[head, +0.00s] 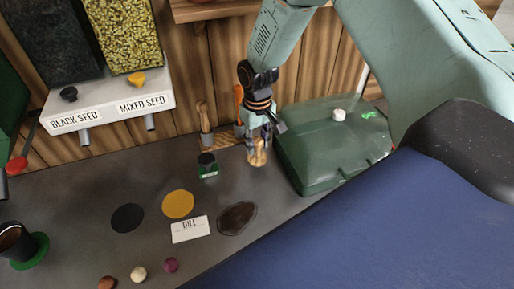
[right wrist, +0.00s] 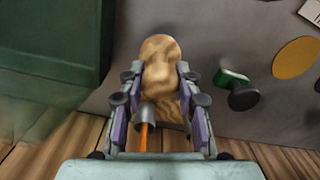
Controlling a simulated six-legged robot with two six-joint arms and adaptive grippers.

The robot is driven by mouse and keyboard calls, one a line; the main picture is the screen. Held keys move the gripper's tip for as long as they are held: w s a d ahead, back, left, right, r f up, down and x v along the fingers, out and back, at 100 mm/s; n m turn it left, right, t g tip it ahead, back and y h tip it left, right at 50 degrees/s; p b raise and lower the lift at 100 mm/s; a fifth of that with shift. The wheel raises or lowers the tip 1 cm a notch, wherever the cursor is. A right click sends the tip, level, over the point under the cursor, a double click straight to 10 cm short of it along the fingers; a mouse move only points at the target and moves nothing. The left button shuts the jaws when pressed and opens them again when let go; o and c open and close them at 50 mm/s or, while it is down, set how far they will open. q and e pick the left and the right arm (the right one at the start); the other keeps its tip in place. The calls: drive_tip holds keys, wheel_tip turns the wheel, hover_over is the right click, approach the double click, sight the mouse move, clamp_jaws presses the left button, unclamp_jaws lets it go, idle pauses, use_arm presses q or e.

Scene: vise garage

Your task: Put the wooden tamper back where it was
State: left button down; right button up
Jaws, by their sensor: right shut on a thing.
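The wooden tamper (head: 258,156) is pale and rounded. My right gripper (head: 258,138) is shut on it, in front of the wooden rack at the wall. In the right wrist view the tamper (right wrist: 159,62) sticks out between the two fingers (right wrist: 155,85), which cover part of its sides. The wooden rack (head: 220,139) holds a wood-handled tool (head: 204,116) and an orange-handled tool (head: 239,97). The orange tool (right wrist: 146,125) shows below the tamper in the wrist view. I cannot tell whether the tamper touches the counter. My left gripper is not in view.
A green bin (head: 315,160) stands close right of the gripper. A small green item with a black knob (head: 207,164) stands left. A yellow disc (head: 178,204), black disc (head: 127,218), dark patch (head: 237,218) and DILL card (head: 190,229) lie on the counter. Seed dispensers (head: 110,100) hang left.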

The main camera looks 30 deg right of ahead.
sight(260, 148)
drive_tip(key=shift+s+f, duration=0.2)
drive_tip(key=shift+f, duration=0.85)
drive_tip(key=shift+w+d+f, duration=0.25)
drive_tip(key=shift+d+f, duration=0.25)
drive_tip(key=shift+d, duration=0.1)
drive_tip(key=o, duration=0.7)
drive_tip(key=shift+a, duration=0.15)
drive_tip(key=shift+c, duration=0.2)
drive_tip(key=o, duration=0.4)
drive_tip(key=shift+s+a+r, duration=0.15)
drive_tip(key=shift+a+r, duration=0.15)
drive_tip(key=shift+a, duration=0.15)
drive_tip(key=shift+c, duration=0.2)
drive_tip(key=shift+d+f, duration=0.15)
drive_tip(key=shift+d, duration=0.35)
wheel_tip(260, 148, up, 11)
drive_tip(key=shift+f, duration=0.15)
drive_tip(key=shift+a+r, duration=0.1)
drive_tip(key=shift+r, duration=0.25)
drive_tip(key=shift+a+r, duration=0.25)
drive_tip(key=shift+r, duration=0.15)
